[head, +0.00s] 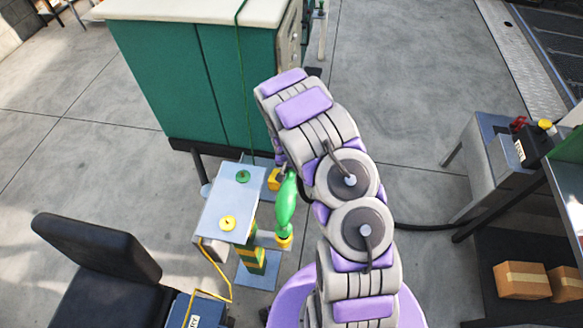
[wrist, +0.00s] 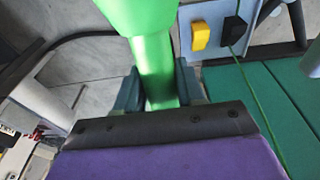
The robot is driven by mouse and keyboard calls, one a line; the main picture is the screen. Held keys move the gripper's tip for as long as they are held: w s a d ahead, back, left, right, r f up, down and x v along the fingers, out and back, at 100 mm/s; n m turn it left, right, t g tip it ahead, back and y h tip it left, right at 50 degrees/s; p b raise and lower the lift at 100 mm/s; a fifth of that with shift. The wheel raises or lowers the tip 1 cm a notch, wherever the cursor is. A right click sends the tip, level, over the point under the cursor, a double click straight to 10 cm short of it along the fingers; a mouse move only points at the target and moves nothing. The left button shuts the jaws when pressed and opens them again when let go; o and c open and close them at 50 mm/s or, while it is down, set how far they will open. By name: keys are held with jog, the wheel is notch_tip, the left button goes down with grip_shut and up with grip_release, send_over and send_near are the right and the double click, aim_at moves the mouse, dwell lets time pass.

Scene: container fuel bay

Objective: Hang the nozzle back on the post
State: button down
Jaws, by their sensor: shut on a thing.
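The green nozzle (head: 286,200) stands roughly upright beside the post in the head view, with a yellow part at its lower end. In the wrist view the nozzle (wrist: 158,70) runs between the two dark fingers of my gripper (wrist: 160,88), which is shut on it. In the head view my arm mostly hides the gripper. The post (head: 250,258) has yellow and black bands and a grey top panel (head: 215,215) with a green and a yellow knob. The nozzle is right of this panel; whether it touches the post cannot be told.
A green cabinet (head: 185,85) with a pale top stands behind the post. A black chair (head: 95,250) is at lower left. A grey bench (head: 490,165) and shelf with cardboard boxes (head: 522,280) are at right. In the wrist view, a yellow block (wrist: 200,36) sits beyond the nozzle.

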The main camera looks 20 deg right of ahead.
jog(key=shift+f, duration=0.55)
jog(key=shift+f+b, duration=1.7)
jog(key=shift+f, duration=0.5)
jog(key=c, duration=0.6)
grip_release()
jog(key=shift+r, duration=0.1)
notch_tip(320, 180, up, 17)
jog(key=s+a+p, duration=0.1)
jog(key=s+a, duration=0.1)
jog(key=shift+a+p, duration=0.2)
jog(key=shift+p, duration=0.2)
